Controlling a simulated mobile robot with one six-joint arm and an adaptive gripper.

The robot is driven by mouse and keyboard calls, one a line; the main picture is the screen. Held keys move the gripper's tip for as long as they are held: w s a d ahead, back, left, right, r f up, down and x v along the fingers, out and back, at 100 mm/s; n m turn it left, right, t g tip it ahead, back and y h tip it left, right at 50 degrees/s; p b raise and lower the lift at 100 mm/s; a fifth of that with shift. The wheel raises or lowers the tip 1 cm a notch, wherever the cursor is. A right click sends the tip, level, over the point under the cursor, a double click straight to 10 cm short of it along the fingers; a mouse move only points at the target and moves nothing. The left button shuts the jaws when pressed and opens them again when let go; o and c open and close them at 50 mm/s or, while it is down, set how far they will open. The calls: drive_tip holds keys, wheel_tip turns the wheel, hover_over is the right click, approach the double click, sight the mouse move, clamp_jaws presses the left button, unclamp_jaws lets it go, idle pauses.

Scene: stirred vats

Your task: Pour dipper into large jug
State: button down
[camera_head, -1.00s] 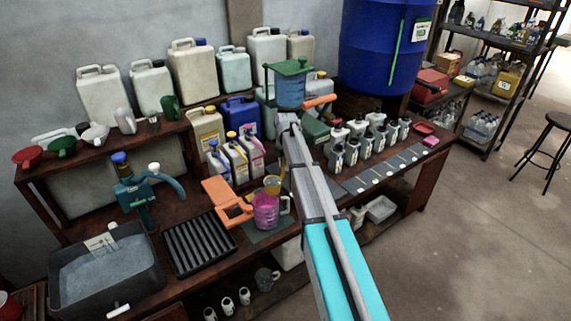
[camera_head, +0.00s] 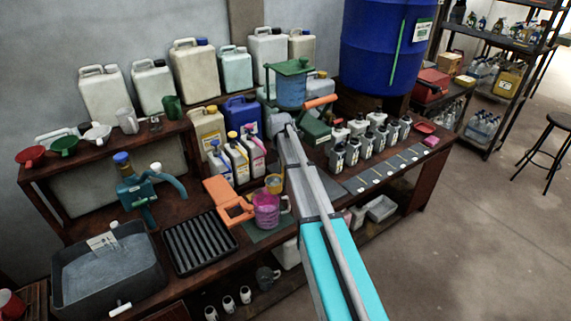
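The large jug (camera_head: 266,211) is a clear jug with pink contents. It stands on a dark green mat (camera_head: 262,236) near the front edge of the bench, with its handle on the right. The dipper (camera_head: 273,184) is a small amber cup at the jug's rear rim, close above its mouth. I cannot tell how far the dipper is tilted or whether anything runs from it. My arm crosses the view just right of the jug and dipper. My gripper is hidden behind the arm, so its hold on the dipper does not show.
An orange stand (camera_head: 226,200) is just left of the jug. A black ribbed tray (camera_head: 198,243) and a grey basin (camera_head: 108,268) lie further left. Several small bottles stand behind the jug and to the right. A blue-filled vat (camera_head: 291,90) with a green lid stands behind my arm.

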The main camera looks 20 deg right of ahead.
drive_tip(key=shift+s+a+r+t+h+b, duration=0.3)
drive_tip(key=shift+a+r+t+h+b, duration=0.1)
drive_tip(key=shift+a+h, duration=0.65)
drive_tip(key=shift+s+a+r+t+h+b, duration=0.35)
drive_tip(key=shift+a+h, duration=0.35)
drive_tip(key=shift+h, duration=0.5)
drive_tip(key=shift+s+a+r+t+h+b, duration=0.3)
drive_tip(key=shift+a+h+b, duration=0.2)
drive_tip(key=shift+a+h, duration=0.55)
drive_tip(key=shift+a+t+h+b, duration=0.25)
drive_tip(key=shift+a+h+b, duration=0.05)
drive_tip(key=shift+h+b, duration=0.25)
drive_tip(key=shift+s+a+f+t+h+b, duration=0.2)
drive_tip(key=shift+a+h+b, duration=0.3)
drive_tip(key=shift+b, duration=0.4)
drive_tip(key=shift+s+a+f+t+h+b, duration=0.2)
drive_tip(key=shift+a+h+b, duration=0.25)
drive_tip(key=shift+b, duration=0.45)
drive_tip(key=shift+s+a+f+t+h+b, duration=0.1)
drive_tip(key=shift+a+f+h+b, duration=0.15)
drive_tip(key=shift+a+h+b, duration=0.45)
drive_tip(key=shift+s+a+f+t+h+b, duration=0.35)
drive_tip(key=shift+a+h+b, duration=0.3)
drive_tip(key=shift+b, duration=1)
drive_tip(key=shift+s+a+f+t+h+b, duration=0.15)
drive_tip(key=shift+a+f+h+b, duration=0.45)
drive_tip(key=shift+b, duration=1.1)
drive_tip(key=shift+s+a+f+t+h+b, duration=0.25)
drive_tip(key=shift+a+h+b, duration=0.4)
drive_tip(key=shift+b, duration=1)
